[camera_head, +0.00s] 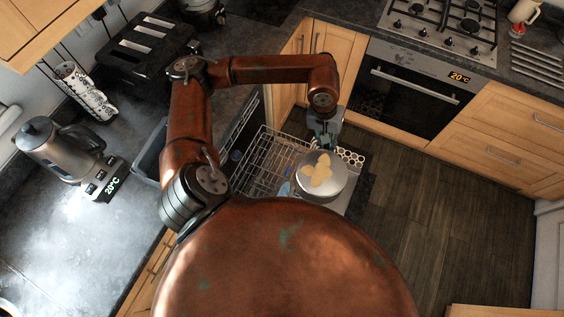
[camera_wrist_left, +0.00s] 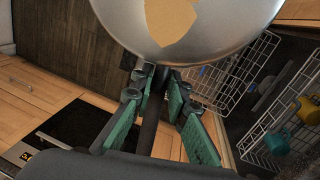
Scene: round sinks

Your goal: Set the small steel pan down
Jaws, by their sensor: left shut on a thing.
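In the left wrist view the green-padded fingers (camera_wrist_left: 160,104) close around the handle, and the pan (camera_wrist_left: 205,50) fills the top. My right gripper is not in view.
The dishwasher's wire rack (camera_head: 262,160) is pulled out, with cups (camera_wrist_left: 277,141) in it. An oven (camera_head: 412,90) under a gas hob (camera_head: 440,22) stands behind. A kettle (camera_head: 55,145) and a black toaster (camera_head: 140,50) are on the left worktop. The wooden floor at right is clear.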

